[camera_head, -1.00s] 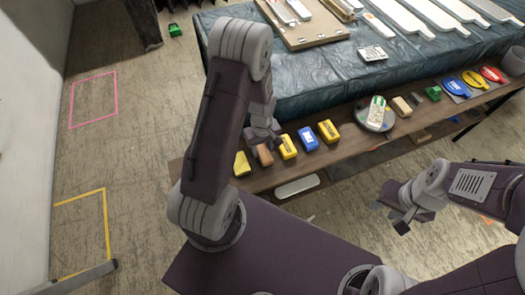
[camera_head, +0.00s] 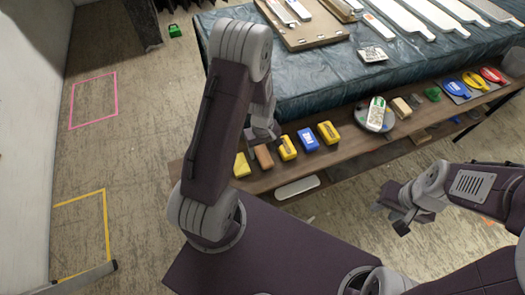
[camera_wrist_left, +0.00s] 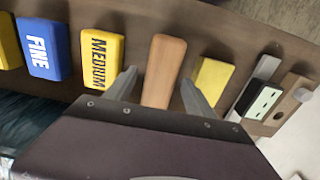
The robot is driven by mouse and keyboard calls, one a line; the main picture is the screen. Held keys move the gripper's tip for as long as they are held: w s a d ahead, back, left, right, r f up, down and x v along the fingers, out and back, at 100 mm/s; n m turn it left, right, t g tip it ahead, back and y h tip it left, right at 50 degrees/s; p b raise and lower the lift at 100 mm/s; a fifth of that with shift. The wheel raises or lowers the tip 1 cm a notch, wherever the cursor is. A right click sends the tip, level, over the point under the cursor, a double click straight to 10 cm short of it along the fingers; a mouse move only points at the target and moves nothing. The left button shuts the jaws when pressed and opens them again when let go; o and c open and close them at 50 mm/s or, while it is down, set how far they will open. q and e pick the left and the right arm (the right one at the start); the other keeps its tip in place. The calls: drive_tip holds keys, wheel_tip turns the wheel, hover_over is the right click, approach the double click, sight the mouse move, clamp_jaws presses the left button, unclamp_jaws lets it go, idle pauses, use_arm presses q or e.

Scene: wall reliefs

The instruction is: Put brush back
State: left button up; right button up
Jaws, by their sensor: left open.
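My left gripper (camera_head: 262,135) is over the wooden shelf, with its lower part partly hidden by my arm in the head view. In the left wrist view its two fingers (camera_wrist_left: 157,92) stand apart, open, on either side of a plain brown block (camera_wrist_left: 165,65). The block also shows in the head view (camera_head: 264,157). I cannot tell whether this block is the brush, and no bristles show. A yellow MEDIUM block (camera_wrist_left: 102,58) lies on one side of it and a plain yellow piece (camera_wrist_left: 212,80) on the other. My right gripper (camera_head: 392,214) is empty, its fingers apart, in front of the shelf.
The shelf (camera_head: 365,151) also carries a blue block (camera_head: 308,139), a yellow block (camera_head: 328,132), a round dish with a white pack (camera_head: 376,114) and a green piece (camera_head: 432,94). Behind it stands a table with a dark blue cover (camera_head: 300,95). Floor at left is mostly clear.

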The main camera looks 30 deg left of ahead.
sight(262, 152)
use_arm(q)
wheel_tip(262, 152, up, 11)
drive_tip(key=p, duration=0.2)
drive_tip(key=s+d+r+m+t+p, duration=0.1)
drive_tip(key=s+d+r+m+p, duration=0.3)
drive_tip(key=s+r+m, duration=0.4)
drive_tip(key=shift+s+d+r+m, duration=0.2)
drive_tip(key=shift+d+r+m, duration=0.3)
drive_tip(key=shift+m, duration=0.4)
